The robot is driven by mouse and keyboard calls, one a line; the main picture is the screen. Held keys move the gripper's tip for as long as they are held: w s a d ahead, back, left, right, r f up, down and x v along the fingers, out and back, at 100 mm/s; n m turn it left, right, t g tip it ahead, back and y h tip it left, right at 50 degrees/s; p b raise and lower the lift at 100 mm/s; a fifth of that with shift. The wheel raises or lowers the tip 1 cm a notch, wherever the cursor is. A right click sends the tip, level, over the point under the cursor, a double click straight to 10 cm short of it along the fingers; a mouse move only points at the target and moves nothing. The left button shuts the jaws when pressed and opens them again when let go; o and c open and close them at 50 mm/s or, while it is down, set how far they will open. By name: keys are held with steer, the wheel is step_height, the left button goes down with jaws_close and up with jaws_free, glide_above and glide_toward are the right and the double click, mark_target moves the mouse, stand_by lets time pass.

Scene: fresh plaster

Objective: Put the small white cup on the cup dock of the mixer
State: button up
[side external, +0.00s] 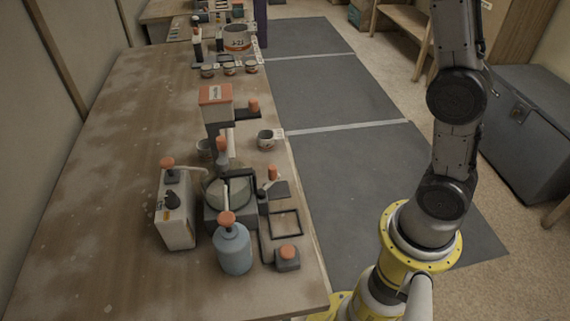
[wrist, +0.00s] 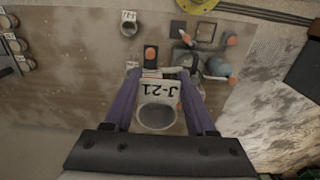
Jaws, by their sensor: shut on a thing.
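My gripper (wrist: 158,76) has purple fingers shut on a small white cup (wrist: 157,118), with a flat tag reading J-21, held above the worktable. In the side view a cup marked J-21 with an orange band (side external: 237,43) shows high in the picture, a purple finger (side external: 261,22) beside it. A dark machine with a round pale bowl (side external: 218,192), seemingly the mixer, stands mid-table. I cannot tell which part is its cup dock. Another small tagged cup (side external: 265,139) stands near the right table edge; it also shows in the wrist view (wrist: 128,28).
An orange-topped hopper (side external: 215,94) on a column rises behind the bowl. A white pump box (side external: 176,215), a blue bottle (side external: 233,250) and an orange button (side external: 288,253) crowd around it. Three cups (side external: 229,68) stand farther back. The table's left side is clear.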

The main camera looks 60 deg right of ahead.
steer(key=s+a+f, duration=0.2)
steer(key=s, duration=1.3)
steer(key=s+a+f, duration=0.2)
steer(key=s, duration=1.3)
step_height(320, 180, down, 19)
steer(key=w+a+f, duration=0.1)
steer(key=w+f, duration=0.2)
steer(key=w, duration=0.1)
steer(key=w+a+f, duration=0.1)
steer(key=w+f, duration=0.2)
steer(key=w, duration=0.1)
steer(key=w+a+f, duration=0.2)
steer(key=w+f, duration=0.1)
steer(key=w, duration=0.2)
steer(key=shift+w+f, duration=0.15)
steer(key=shift+f, duration=0.75)
steer(key=shift+w+f, duration=0.1)
steer(key=shift+f, duration=0.75)
steer(key=shift+f, duration=0.2)
